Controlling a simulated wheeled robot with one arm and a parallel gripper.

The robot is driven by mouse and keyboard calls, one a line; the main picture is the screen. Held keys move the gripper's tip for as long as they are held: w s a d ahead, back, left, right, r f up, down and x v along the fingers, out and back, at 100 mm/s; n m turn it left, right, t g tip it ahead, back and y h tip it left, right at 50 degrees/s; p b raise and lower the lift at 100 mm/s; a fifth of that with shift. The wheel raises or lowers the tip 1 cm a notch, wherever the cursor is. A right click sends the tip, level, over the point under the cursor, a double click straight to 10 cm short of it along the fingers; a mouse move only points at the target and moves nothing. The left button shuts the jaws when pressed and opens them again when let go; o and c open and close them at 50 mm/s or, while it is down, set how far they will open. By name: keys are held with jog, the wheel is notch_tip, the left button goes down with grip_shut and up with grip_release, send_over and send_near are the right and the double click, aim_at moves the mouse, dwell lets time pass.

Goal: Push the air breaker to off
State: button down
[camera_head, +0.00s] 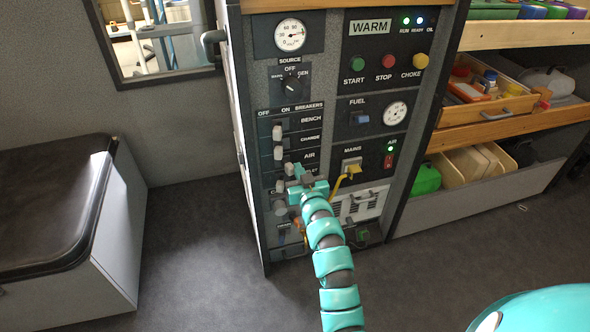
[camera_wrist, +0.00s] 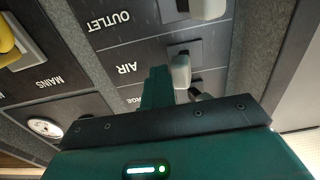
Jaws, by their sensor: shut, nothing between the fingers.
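The air breaker is a pale toggle lever (camera_head: 288,169) in the row labelled AIR on the dark breaker panel. It sits toward the right, ON side of its row. In the wrist view, which is upside down, the lever (camera_wrist: 181,70) stands beside the AIR label. My gripper (camera_head: 302,178) is shut and empty, just below the lever in the head view. In the wrist view its fingertips (camera_wrist: 157,76) are close beside the lever, on the label side. I cannot tell whether they touch it. The gripper hides part of the lower rows.
The BENCH lever (camera_head: 277,131) and CHARGE lever (camera_head: 278,152) are above; the OUTLET lever (camera_wrist: 204,8) is in the neighbouring row. A yellow MAINS handle (camera_head: 352,170) sticks out to the right. A dark-topped bench (camera_head: 50,200) stands left, with clear floor between.

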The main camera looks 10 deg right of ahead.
aim_at(289, 173)
jog(key=shift+s+a+r+p, duration=0.1)
jog(key=shift+a+p, duration=0.4)
jog(key=shift+a, duration=0.25)
jog(key=shift+s+a+r+p, duration=0.1)
jog(key=shift+a+p, duration=0.4)
jog(key=shift+a, duration=0.2)
jog(key=shift+w+f, duration=0.15)
jog(key=shift+f, duration=0.05)
jog(key=shift+s+d+f, duration=0.1)
jog(key=shift+s, duration=0.7)
jog(key=shift+s+d+p, duration=0.15)
jog(key=shift+s+p, duration=0.3)
jog(key=shift+s, duration=0.5)
jog(key=shift+s+d+p, duration=0.1)
jog(key=shift+s+p, duration=0.55)
jog(key=shift+s, duration=1.85)
